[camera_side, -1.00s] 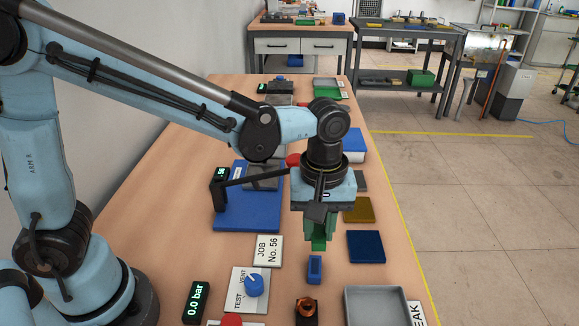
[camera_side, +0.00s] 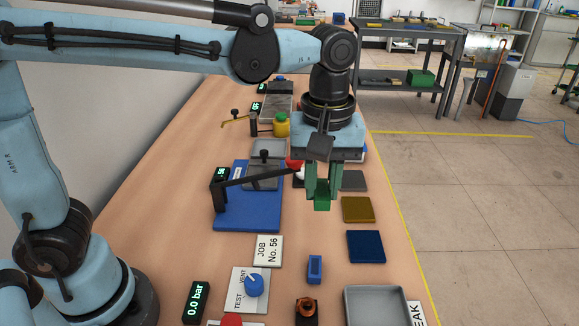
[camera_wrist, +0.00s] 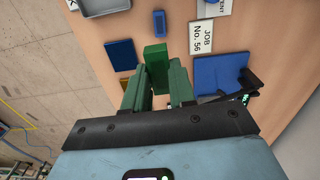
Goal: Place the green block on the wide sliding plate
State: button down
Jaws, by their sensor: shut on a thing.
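My gripper (camera_side: 322,188) is shut on the green block (camera_side: 322,201) and holds it above the table, right of the blue board (camera_side: 232,212). In the wrist view the green block (camera_wrist: 155,56) shows between and beyond the green fingers of my gripper (camera_wrist: 160,80). On the blue board sits a grey plate (camera_side: 262,184) with a black knob, and a black bar crosses above it. A second grey plate (camera_side: 268,148) lies behind the board. I cannot tell which of these is the wide sliding plate.
Ochre (camera_side: 357,209) and dark blue (camera_side: 366,246) plates lie right of my gripper. In front are a small blue block (camera_side: 315,269), a grey tray (camera_side: 377,291), a JOB card (camera_side: 268,250) and a blue dial (camera_side: 254,285).

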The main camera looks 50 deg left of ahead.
jog(key=w+a, duration=0.7)
jog(key=a, duration=0.4)
send_over(261, 165)
jog(key=s+d, duration=0.3)
jog(key=d, duration=0.1)
notch_tip(261, 165, down, 5)
jog(key=f, duration=1)
jog(key=shift+w+a+f, duration=0.15)
jog(key=shift+w, duration=0.05)
jog(key=shift+f, duration=0.1)
jog(key=c, duration=0.9)
grip_release()
